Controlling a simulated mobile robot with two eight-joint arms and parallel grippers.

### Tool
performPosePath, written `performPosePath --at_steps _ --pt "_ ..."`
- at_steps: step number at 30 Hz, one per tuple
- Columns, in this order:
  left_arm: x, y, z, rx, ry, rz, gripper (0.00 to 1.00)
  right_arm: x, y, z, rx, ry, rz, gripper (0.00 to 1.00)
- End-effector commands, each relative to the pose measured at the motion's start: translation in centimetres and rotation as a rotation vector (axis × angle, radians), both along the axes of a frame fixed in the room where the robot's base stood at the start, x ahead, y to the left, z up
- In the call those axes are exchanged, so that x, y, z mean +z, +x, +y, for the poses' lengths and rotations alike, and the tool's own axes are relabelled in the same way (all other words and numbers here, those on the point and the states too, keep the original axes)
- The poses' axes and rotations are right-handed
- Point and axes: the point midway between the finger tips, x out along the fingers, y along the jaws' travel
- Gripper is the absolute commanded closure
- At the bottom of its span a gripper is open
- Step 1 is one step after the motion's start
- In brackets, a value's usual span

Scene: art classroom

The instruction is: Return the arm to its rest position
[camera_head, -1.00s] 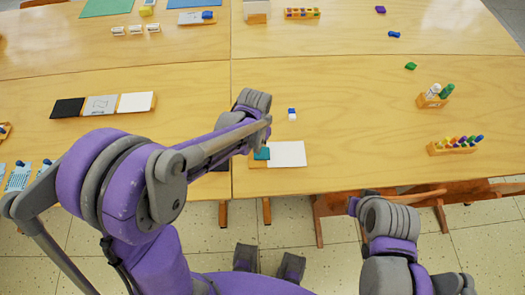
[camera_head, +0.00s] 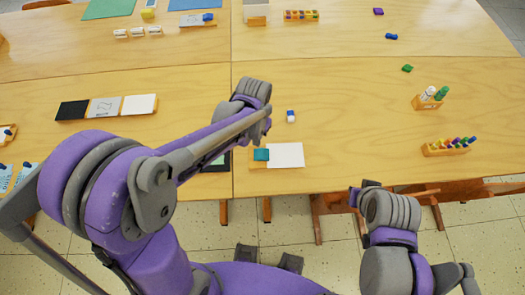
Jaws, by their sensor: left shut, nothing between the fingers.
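My left arm (camera_head: 105,185) comes in from the left, bent at a large purple and grey elbow. Its forearm reaches over the front of the table to the wrist end, where my left gripper (camera_head: 253,92) is. The gripper is shut and empty, and its fingertips are mostly hidden by the arm. My right arm (camera_head: 390,212) is folded low at the right, in front of the table edge. Its fingers do not show.
Below the left forearm lie a dark-framed board (camera_head: 218,164) and a white sheet (camera_head: 288,155) with a teal block (camera_head: 261,155). A small blue-and-white block (camera_head: 291,116) stands nearby. Marker holders (camera_head: 428,103) (camera_head: 445,148) are at the right. The table's centre right is clear.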

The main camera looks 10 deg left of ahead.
Motion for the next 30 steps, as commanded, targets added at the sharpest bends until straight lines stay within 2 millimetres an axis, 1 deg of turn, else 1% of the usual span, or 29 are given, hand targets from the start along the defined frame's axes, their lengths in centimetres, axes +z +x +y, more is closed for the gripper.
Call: performPosePath --at_steps 9,11,14,17,18,22,25,30 --pt "0.1 -0.1 0.0 0.001 0.0 -0.001 1.0 0.0 0.0 0.0 0.0 0.0 0.0 1.0" --pt "0.3 -0.3 0.2 0.005 -0.001 -0.008 1.0 0.0 0.0 0.0 0.0 0.0 0.0 1.0" --pt "1.5 -1.1 0.8 0.021 -0.006 -0.039 1.0 0.0 0.0 0.0 0.0 0.0 0.0 1.0" --pt "3.3 -2.7 1.8 0.049 -0.014 -0.095 1.0 0.0 0.0 0.0 0.0 0.0 0.0 1.0" --pt "4.1 -3.4 2.3 0.064 -0.018 -0.122 1.0 0.0 0.0 0.0 0.0 0.0 0.0 1.0" --pt "6.1 -6.1 3.7 0.111 -0.03 -0.214 1.0 0.0 0.0 0.0 0.0 0.0 0.0 1.0" --pt "7.1 -8.2 4.6 0.145 -0.039 -0.285 1.0 0.0 0.0 0.0 0.0 0.0 0.0 1.0" --pt "7.8 -11.2 5.8 0.199 -0.05 -0.392 1.0 0.0 0.0 0.0 0.0 0.0 0.0 1.0"
